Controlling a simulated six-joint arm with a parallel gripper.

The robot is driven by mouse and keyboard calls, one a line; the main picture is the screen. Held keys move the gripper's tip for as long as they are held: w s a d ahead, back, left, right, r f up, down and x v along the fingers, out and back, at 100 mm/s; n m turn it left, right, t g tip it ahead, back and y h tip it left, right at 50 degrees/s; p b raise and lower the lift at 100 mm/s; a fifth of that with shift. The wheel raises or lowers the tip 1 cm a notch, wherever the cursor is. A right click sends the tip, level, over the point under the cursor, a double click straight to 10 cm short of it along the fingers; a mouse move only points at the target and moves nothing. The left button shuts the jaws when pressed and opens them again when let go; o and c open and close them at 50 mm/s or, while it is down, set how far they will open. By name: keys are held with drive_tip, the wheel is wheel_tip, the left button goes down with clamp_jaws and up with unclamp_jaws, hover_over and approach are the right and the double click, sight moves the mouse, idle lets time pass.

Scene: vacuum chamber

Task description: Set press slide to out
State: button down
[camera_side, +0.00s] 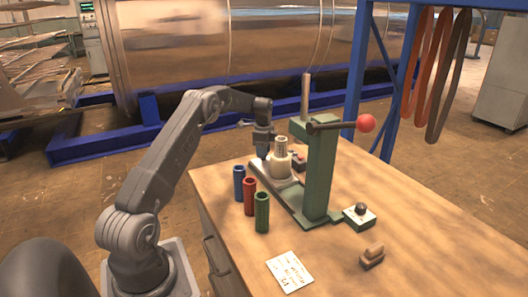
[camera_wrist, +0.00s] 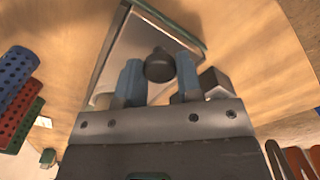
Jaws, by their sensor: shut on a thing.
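The green press (camera_side: 320,165) stands on the wooden bench, with a dark lever ending in a red ball (camera_side: 366,123). Its pale slide (camera_side: 286,190) lies low along the base, to the left of the column. A white holder with a beige ribbed cylinder (camera_side: 281,146) stands over the slide. My gripper (camera_side: 262,153) points down at the slide's far end, just left of the holder. In the wrist view, the blue fingers of my gripper (camera_wrist: 158,80) are closed around a dark round knob (camera_wrist: 158,65). The knob's base and the slide's exact travel position are hard to tell.
Blue (camera_side: 239,183), red (camera_side: 249,196) and green (camera_side: 262,212) perforated cylinders stand close to the slide's left. A small box with a dark knob (camera_side: 358,217), a wooden block (camera_side: 372,256) and a white card (camera_side: 290,271) lie nearer the front. The bench's right side is clear.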

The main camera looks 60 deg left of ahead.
drive_tip(key=c, duration=1.1)
unclamp_jaws()
drive_tip(key=shift+a+r, duration=0.15)
drive_tip(key=shift+a, duration=0.25)
drive_tip(key=shift+c, duration=0.2)
drive_tip(key=o, duration=0.4)
drive_tip(key=shift+d, duration=0.15)
drive_tip(key=shift+c, duration=0.2)
wheel_tip(320, 180, up, 14)
